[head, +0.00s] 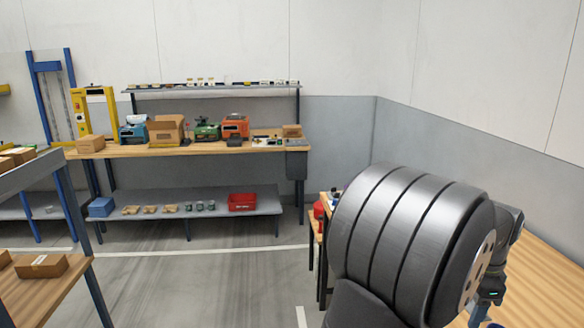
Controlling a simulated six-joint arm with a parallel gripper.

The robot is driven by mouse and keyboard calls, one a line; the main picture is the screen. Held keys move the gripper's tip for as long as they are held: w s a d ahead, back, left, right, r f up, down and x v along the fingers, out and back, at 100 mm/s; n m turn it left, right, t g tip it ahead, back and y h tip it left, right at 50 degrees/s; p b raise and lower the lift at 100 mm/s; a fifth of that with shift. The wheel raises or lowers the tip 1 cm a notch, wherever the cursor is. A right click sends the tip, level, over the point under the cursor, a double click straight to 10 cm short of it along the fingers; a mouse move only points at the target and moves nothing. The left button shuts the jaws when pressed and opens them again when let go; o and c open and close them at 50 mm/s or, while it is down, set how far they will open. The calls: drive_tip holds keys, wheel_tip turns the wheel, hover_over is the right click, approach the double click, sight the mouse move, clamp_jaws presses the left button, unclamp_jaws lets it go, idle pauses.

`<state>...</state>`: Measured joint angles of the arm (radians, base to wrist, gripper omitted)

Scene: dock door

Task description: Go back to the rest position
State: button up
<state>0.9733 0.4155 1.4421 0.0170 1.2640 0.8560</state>
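My own arm fills the lower right of the head view, with a large dark grey ribbed link close to the camera. Behind it, at its right edge, a darker part of my arm with a small green light shows. I cannot make out my gripper's fingers; they are hidden or out of the picture. No object held by my gripper is visible.
A wooden table (545,262) lies beside and behind my arm at the right. A workbench (215,147) with boxes and machines stands at the back wall; a red bin (242,202) sits on its lower shelf. Shelving with a cardboard box (40,265) is at left. The middle floor (200,275) is clear.

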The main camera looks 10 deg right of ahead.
wheel_tip(320, 180, down, 16)
drive_tip(key=shift+w+r, duration=0.15)
drive_tip(key=shift+r, duration=0.1)
drive_tip(key=shift+r+n, duration=0.25)
drive_tip(key=shift+n, duration=0.55)
drive_tip(key=n, duration=1.1)
drive_tip(key=shift+d+n, duration=0.1)
drive_tip(key=shift+n, duration=0.3)
drive_tip(key=n, duration=0.4)
